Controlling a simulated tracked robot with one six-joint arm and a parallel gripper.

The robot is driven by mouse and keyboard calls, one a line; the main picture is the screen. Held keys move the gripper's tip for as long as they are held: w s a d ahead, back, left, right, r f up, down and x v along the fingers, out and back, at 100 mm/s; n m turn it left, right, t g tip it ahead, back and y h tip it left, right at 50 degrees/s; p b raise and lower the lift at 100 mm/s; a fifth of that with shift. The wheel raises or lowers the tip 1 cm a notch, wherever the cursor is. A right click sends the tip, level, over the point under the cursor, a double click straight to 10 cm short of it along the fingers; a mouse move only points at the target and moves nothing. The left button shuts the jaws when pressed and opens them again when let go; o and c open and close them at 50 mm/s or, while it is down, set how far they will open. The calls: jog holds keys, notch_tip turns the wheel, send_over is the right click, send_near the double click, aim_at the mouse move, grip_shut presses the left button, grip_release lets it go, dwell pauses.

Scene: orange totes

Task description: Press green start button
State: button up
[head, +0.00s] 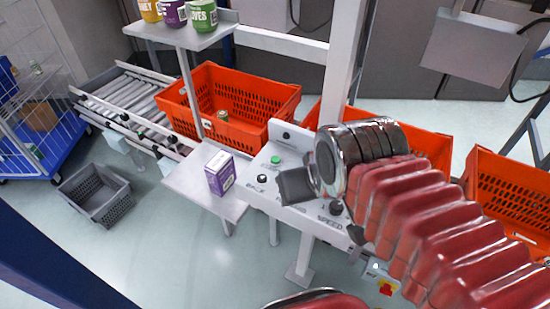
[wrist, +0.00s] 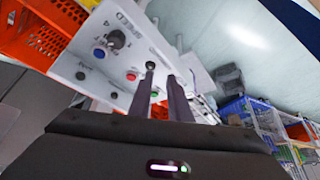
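The green button (head: 276,160) sits on the white control panel (head: 251,191), near its back edge in the head view. In the wrist view a small green spot, which looks like this button (wrist: 154,95), shows between my fingers. My gripper (wrist: 160,76) is open and empty, with two dark fingers apart over the panel. In the head view its dark body shows over the panel, to the right of the green button and apart from it in the picture. The fingertips are hard to make out there, and contact cannot be told.
The panel also has a black knob (head: 262,179), a speed knob (head: 336,207), a red button (wrist: 131,77) and a blue button (wrist: 99,54). A purple box (head: 220,174) stands on the shelf left of it. An orange tote (head: 283,97) is behind; a grey crate (head: 95,194) is on the floor.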

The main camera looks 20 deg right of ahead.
grip_shut()
dwell(0.9)
